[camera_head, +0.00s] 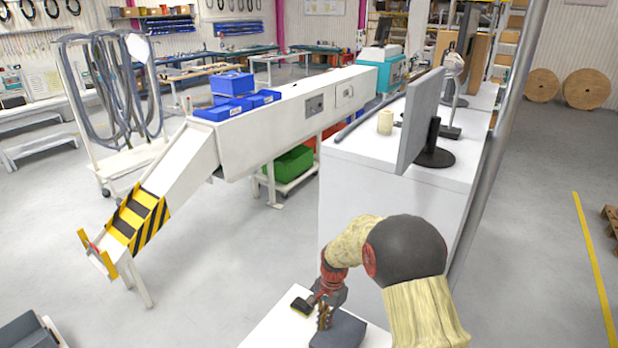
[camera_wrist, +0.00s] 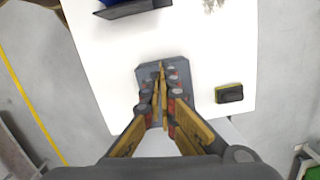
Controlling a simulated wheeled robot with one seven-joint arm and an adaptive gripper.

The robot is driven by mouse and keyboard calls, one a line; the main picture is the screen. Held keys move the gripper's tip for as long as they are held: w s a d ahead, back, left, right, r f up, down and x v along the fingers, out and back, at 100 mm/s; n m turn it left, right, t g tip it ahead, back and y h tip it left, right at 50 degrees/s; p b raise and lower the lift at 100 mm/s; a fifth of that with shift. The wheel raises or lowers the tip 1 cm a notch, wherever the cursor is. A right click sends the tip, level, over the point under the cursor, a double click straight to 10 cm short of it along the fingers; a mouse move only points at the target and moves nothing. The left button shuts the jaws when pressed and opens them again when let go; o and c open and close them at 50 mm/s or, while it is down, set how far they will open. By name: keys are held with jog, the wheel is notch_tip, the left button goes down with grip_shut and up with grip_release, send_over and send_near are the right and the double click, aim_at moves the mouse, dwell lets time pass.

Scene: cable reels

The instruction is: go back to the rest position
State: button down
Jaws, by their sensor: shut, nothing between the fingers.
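My gripper (camera_head: 324,318) is low in the head view, over a small white table (camera_head: 268,330). In the wrist view the fingers of my gripper (camera_wrist: 160,82) are together with nothing between them. They point at a grey block-like object (camera_wrist: 177,64) on the table; the fingers hide part of it, and I cannot tell whether they touch it. The grey object also shows at the bottom of the head view (camera_head: 338,334).
A small black and yellow item (camera_wrist: 229,93) lies on the table beside the grey object. A dark tray with blue in it (camera_wrist: 132,9) is at the table's far edge. A white cabinet (camera_head: 345,205) with a monitor (camera_head: 418,120) stands close behind my arm. Open floor lies left.

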jog(key=s+d+r+n+t+b, duration=0.2)
jog(key=s+b, duration=0.4)
jog(key=s, duration=0.4)
jog(key=s+d+r+n+t+b, duration=0.2)
jog(key=s+d+r+b, duration=0.4)
jog(key=s, duration=0.5)
jog(key=s+d+r+n+t+h+b, duration=0.1)
jog(key=s+d+r+n+b, duration=0.3)
jog(key=s, duration=0.6)
notch_tip(320, 180, up, 2)
jog(key=d+t+b, duration=0.1)
jog(key=d+b, duration=0.1)
jog(key=b, duration=0.1)
jog(key=shift+s+r+n+t, duration=0.25)
jog(key=shift+s+n+t, duration=0.05)
jog(key=shift+s, duration=0.05)
